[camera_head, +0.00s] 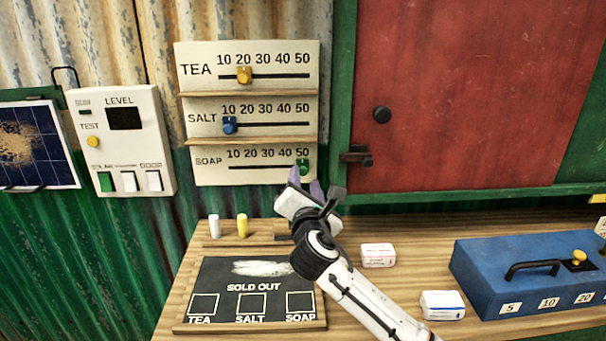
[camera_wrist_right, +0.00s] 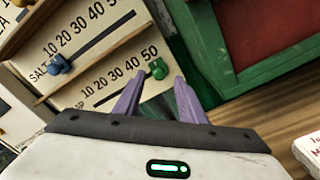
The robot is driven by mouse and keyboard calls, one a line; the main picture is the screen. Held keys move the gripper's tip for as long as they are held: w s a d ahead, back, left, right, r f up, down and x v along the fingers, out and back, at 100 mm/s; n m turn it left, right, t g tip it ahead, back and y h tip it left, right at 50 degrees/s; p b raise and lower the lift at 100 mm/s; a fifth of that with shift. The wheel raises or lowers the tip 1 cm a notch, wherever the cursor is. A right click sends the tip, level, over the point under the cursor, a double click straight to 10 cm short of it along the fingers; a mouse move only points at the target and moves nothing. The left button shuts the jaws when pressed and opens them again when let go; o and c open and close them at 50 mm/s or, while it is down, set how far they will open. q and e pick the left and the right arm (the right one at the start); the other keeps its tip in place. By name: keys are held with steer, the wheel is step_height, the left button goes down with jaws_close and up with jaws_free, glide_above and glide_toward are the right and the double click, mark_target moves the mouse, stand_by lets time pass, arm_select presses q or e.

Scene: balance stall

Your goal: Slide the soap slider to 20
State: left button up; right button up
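The soap slider is a green knob (camera_head: 303,167) at the right end of the bottom slot, at 50, on the cream price board (camera_head: 200,60). It also shows in the right wrist view (camera_wrist_right: 157,69). My right gripper (camera_head: 305,184) is just below the knob, its purple fingers pointing up toward the board. In the right wrist view its two fingers (camera_wrist_right: 157,92) stand apart with a gap between them, and the knob appears just beyond their tips. Whether they touch it I cannot tell. My left gripper is not in view.
The yellow tea knob (camera_head: 244,75) is near 20 and the blue salt knob (camera_head: 229,125) near 10. Shelf strips (camera_head: 250,146) run between the rows. Below are a sold-out chalkboard (camera_head: 250,274), chalk pieces (camera_head: 242,226), small boxes (camera_head: 378,255) and a blue cash box (camera_head: 500,270).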

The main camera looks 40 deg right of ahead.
mark_target(303, 172)
steer(key=shift+x, duration=1.75)
steer(key=shift+a, duration=0.1)
jaws_close()
